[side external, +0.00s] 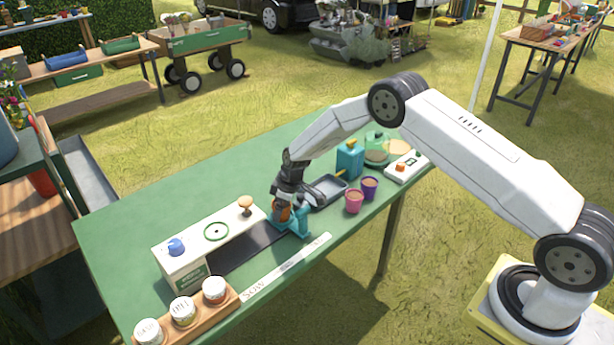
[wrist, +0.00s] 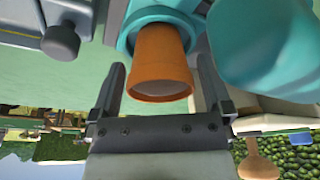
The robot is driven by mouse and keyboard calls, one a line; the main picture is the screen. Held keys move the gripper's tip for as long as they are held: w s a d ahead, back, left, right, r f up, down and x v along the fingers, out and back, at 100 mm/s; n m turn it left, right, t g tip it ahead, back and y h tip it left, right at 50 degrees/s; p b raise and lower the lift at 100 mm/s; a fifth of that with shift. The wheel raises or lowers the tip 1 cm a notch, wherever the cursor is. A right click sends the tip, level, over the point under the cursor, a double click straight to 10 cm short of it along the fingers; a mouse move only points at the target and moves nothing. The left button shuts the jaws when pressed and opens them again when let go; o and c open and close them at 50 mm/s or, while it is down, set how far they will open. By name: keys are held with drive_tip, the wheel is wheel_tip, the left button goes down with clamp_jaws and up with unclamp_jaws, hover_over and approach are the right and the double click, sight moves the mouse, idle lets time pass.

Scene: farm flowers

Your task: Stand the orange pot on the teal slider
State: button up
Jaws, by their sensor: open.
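The orange pot (side external: 283,213) stands upright at the teal slider (side external: 292,225), under my gripper. In the wrist view the image is upside down, and the orange pot (wrist: 162,65) has its wide mouth towards me and its narrow end inside the ring of the teal slider (wrist: 125,38). My gripper (wrist: 161,65) is open, with one finger on each side of the pot and a visible gap at both sides. In the side view my gripper (side external: 284,203) hides part of the pot.
A white seeder box (side external: 195,249) with a blue knob stands left of the slider. A grey tray (side external: 327,189), a pink pot (side external: 354,201), a purple pot (side external: 370,187) and a teal can (side external: 350,160) are to the right. A wooden rack (side external: 200,312) holds labelled tins near the front.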

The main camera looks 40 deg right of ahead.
sight(293, 217)
drive_tip(key=v, duration=1.2)
drive_tip(key=shift+r, duration=0.1)
idle(0.5)
drive_tip(key=s+r+m+h, duration=0.1)
drive_tip(key=s+r+m, duration=0.2)
drive_tip(key=s, duration=1.1)
drive_tip(key=s+r+m, duration=0.3)
drive_tip(key=s+r, duration=0.1)
drive_tip(key=s, duration=1)
drive_tip(key=shift+s+a+m+h, duration=0.35)
drive_tip(key=shift+a+m+h, duration=0.05)
drive_tip(key=shift+a, duration=0.05)
